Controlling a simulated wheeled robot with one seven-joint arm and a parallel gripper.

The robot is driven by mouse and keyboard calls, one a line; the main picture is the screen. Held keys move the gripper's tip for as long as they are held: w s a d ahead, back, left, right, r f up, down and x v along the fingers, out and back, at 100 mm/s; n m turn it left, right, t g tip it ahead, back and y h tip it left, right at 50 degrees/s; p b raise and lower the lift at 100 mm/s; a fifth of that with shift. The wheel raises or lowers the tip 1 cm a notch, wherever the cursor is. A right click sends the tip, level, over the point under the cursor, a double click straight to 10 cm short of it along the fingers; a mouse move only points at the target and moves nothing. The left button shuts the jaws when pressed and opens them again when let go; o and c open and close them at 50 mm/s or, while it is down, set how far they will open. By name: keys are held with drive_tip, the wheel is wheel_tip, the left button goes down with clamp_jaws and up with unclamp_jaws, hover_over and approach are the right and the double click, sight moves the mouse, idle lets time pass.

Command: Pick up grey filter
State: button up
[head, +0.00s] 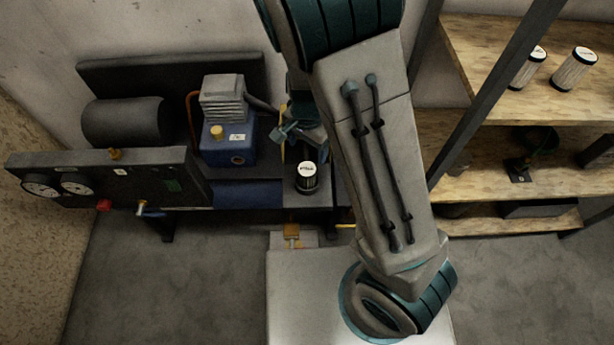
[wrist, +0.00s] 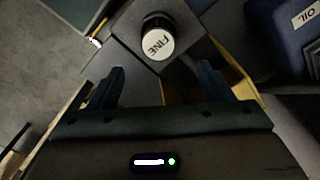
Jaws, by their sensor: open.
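A small dark filter with a white top (head: 307,178) stands upright on the dark ledge of the machine, just below my gripper (head: 299,136) in the head view. In the wrist view the filter (wrist: 156,38) shows its round white end marked "FINE", and its dark body is partly seen behind. My gripper (wrist: 161,80) is open and empty there, its two dark fingers apart. The filter lies beyond the fingertips, near the middle of the gap, and appears apart from them. In the head view my arm hides part of the machine, and the finger gap is hard to see.
A blue pump unit (head: 228,147) with a grey finned top stands left of the filter. A gauge panel (head: 110,178) and a dark tank (head: 127,122) are farther left. Wooden shelves (head: 480,128) at right hold two pale filters (head: 573,69) with dark-rimmed tops. Floor is open at lower right.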

sight(307, 168)
wheel_tip(307, 168, down, 12)
drive_tip(key=b, duration=0.2)
drive_tip(key=shift+s+b, duration=0.15)
drive_tip(key=shift+b, duration=0.2)
drive_tip(key=shift+r, duration=0.1)
drive_tip(key=c, duration=1.1)
